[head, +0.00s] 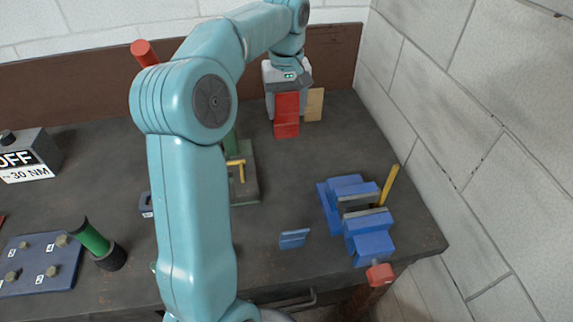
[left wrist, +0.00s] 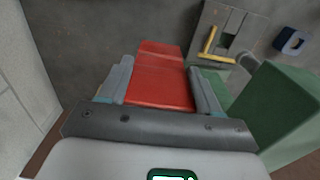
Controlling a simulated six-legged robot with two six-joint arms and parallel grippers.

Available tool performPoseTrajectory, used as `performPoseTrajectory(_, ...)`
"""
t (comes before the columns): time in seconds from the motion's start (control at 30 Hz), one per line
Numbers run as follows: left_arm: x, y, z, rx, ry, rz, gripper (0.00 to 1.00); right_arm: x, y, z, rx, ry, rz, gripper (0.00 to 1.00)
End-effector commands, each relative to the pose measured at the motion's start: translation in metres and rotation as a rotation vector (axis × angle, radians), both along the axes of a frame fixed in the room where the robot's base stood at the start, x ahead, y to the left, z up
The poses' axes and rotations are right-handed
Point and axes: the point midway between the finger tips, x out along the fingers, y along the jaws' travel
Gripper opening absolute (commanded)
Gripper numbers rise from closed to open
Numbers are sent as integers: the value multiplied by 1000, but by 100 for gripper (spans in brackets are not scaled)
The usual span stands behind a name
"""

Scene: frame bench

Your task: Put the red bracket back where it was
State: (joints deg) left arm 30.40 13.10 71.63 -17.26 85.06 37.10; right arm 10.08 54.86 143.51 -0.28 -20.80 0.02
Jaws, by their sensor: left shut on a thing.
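The red bracket (head: 287,116) is at the back of the bench in the head view, upright below my left gripper (head: 286,92). In the left wrist view the bracket (left wrist: 161,87) lies between the two grey fingers, which are shut on it. I cannot tell whether its lower end touches the bench top. A tan piece (head: 314,104) shows just right of the bracket, partly hidden by it and the gripper. My right gripper is not in view.
A blue vise (head: 370,240) stands at the front right, with a small blue bracket (head: 294,238) left of it. A plate with a yellow L-shaped piece (head: 237,172) is mid-bench, partly behind my arm. A numbered blue plate (head: 35,277) lies front left. A wall closes the right side.

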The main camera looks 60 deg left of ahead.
Motion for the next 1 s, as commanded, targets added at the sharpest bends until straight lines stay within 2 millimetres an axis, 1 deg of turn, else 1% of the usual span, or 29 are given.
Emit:
performPoseTrajectory(0.03,-2,-1,-18,-4,6,0,0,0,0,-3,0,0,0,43)
performPoseTrajectory(0.1,-1,-1,-38,-3,6,0,0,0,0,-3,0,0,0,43)
performPoseTrajectory(0.2,-1,0,-67,-3,6,1,0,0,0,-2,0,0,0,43)
performPoseTrajectory(0.33,-1,0,-97,-2,4,1,0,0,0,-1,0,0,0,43)
performPoseTrajectory(0.4,-1,0,-107,-2,3,1,0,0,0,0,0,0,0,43)
performPoseTrajectory(0.57,0,0,-122,-1,2,0,0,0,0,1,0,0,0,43)
performPoseTrajectory(0.7,0,0,-145,-3,3,0,0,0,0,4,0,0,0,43)
performPoseTrajectory(0.8,0,0,-157,-1,3,0,0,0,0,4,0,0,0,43)
performPoseTrajectory(1.0,0,0,-160,1,0,0,0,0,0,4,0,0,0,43)
